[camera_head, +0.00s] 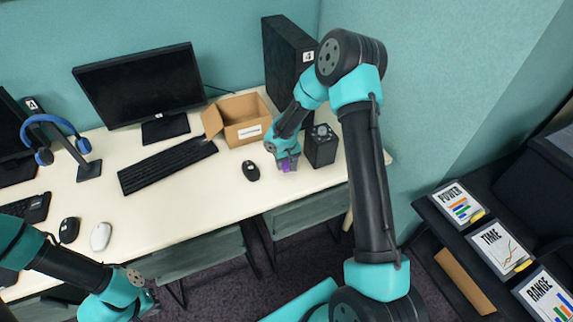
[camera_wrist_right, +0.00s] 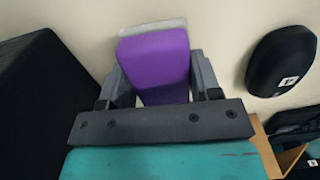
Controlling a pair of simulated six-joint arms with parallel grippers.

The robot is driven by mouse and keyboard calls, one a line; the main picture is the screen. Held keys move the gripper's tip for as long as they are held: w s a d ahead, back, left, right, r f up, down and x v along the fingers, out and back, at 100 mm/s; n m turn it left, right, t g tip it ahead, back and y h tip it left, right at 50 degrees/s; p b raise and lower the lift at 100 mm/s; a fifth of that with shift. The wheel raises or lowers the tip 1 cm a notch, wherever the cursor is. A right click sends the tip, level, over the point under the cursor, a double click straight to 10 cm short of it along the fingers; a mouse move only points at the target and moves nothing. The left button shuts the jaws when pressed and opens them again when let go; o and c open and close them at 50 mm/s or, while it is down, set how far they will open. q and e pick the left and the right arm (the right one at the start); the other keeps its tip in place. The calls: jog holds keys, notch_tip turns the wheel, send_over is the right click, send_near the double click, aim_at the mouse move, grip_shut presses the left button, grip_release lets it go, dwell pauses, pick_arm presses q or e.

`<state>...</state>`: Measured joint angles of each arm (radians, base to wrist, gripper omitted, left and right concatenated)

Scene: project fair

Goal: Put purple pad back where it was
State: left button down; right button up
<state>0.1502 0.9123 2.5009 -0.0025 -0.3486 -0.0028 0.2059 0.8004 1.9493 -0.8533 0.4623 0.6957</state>
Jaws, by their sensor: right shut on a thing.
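The purple pad (camera_wrist_right: 155,62) sits between the two fingers of my right gripper (camera_wrist_right: 155,85) in the right wrist view, with a pale grey strip along its far edge. In the head view the purple pad (camera_head: 286,166) shows at the tip of my right gripper (camera_head: 287,163), over the white desk between the black mouse and a small black box. The gripper is shut on the pad. Whether the pad touches the desk I cannot tell. My left gripper (camera_head: 145,302) is low at the left, in front of the desk; its fingers are too small and dark to read.
A black mouse (camera_head: 250,171) lies left of the pad and a small black box (camera_head: 320,146) stands right of it. An open cardboard box (camera_head: 243,118) is behind, near a keyboard (camera_head: 167,164) and monitor (camera_head: 140,85). Signs such as POWER (camera_head: 458,204) stand on a dark rack at right.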

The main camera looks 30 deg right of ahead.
jog(key=shift+f, duration=0.7)
jog(key=shift+f, duration=0.1)
jog(key=o, duration=0.9)
notch_tip(320, 180, up, 12)
dwell(0.5)
